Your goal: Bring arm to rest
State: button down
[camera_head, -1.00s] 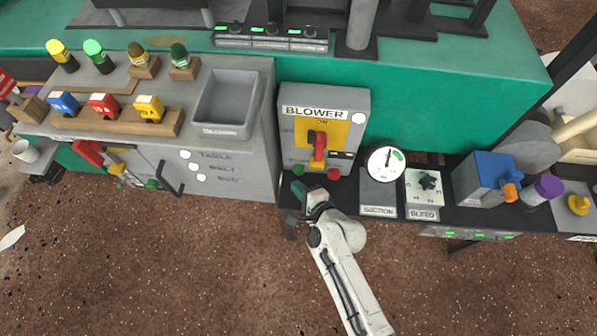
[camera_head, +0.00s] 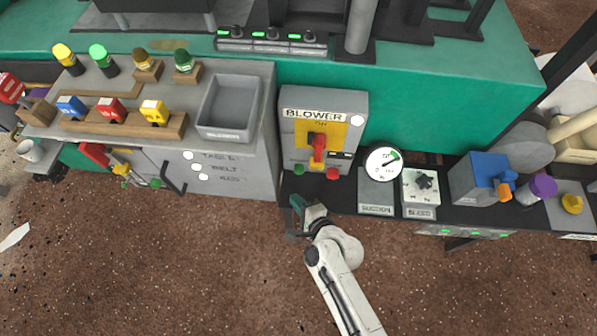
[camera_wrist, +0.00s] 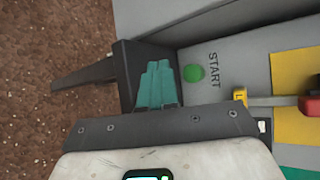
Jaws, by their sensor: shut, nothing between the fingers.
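My gripper (camera_head: 297,203) is in front of the blower box (camera_head: 290,151), just below its green button (camera_head: 299,169) in the head view. Its teal fingers (camera_wrist: 156,85) are together and empty in the wrist view. There the green button (camera_wrist: 193,73), marked START, shows just beyond and to the right of the fingertips; I see no clear contact. My arm (camera_head: 343,285) reaches up from the bottom of the head view. The blower's red lever (camera_head: 318,150) stands upright, near the ON mark.
A suction box (camera_head: 376,193) with a dial and a bleed box (camera_head: 420,191) stand right of the blower. A grey counter (camera_head: 240,170) with an empty tray (camera_head: 228,107) and coloured plugs is at left. The brown floor in front is clear.

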dwell(0.4)
jog(key=s+d+r+n+g+h, duration=0.3)
jog(key=s+d+r+n, duration=0.2)
jog(key=s+d, duration=0.4)
jog(key=s+d+r+n+g+h+p, duration=0.1)
jog(key=s+d+r+n+g+h, duration=0.15)
jog(key=s+d+r+n, duration=0.6)
jog(key=s+d+r+g+h, duration=0.1)
jog(key=s+d+g+h, duration=0.25)
jog(key=s+d, duration=0.65)
jog(key=w+d+r+p, duration=0.1)
jog(key=r+p, duration=0.6)
jog(key=w+d+r+p, duration=0.1)
jog(key=w+r+p, duration=0.1)
jog(key=r+p, duration=0.5)
jog(key=shift+d+r+y+p, duration=0.2)
jog(key=shift+d+y+p, duration=0.05)
jog(key=shift+y+p, duration=0.15)
jog(key=shift+w, duration=0.1)
dwell(3.0)
